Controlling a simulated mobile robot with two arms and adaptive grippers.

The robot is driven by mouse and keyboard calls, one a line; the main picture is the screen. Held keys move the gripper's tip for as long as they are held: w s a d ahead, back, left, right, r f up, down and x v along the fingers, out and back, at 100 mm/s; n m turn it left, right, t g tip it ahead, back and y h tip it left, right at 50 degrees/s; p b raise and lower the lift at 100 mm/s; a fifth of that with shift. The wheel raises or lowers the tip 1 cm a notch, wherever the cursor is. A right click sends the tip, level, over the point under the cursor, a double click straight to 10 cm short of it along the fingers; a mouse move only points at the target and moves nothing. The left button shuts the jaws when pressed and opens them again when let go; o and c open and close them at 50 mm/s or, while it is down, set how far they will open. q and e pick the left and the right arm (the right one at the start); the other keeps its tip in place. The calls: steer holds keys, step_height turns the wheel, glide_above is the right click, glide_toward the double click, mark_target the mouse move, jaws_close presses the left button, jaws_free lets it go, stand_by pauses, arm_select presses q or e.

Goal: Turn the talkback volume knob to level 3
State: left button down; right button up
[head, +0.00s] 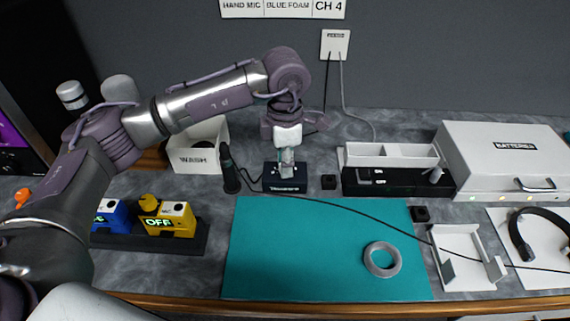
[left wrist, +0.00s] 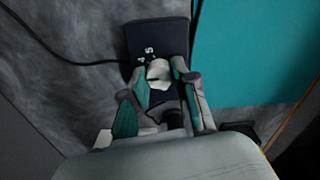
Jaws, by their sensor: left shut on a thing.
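The talkback box (head: 285,185) is a small dark navy unit at the back of the bench, left of the picture's middle in the head view. My left gripper (head: 287,162) points straight down over it. In the left wrist view, the fingers of my left gripper (left wrist: 160,80) are shut on the pale volume knob (left wrist: 158,72) on the box's dark face (left wrist: 140,35). The printed numbers 4 and 5 show beside the knob. Its other marks and its pointer are hidden or too small to read. My right gripper is in neither view.
A teal mat (head: 310,250) with a grey ring (head: 382,260) lies in front. A white bin (head: 197,150) and yellow pack (head: 170,219) are at left.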

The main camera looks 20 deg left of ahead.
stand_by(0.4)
arm_select(q)
steer(key=c, duration=0.9)
jaws_free()
step_height(320, 180, up, 12)
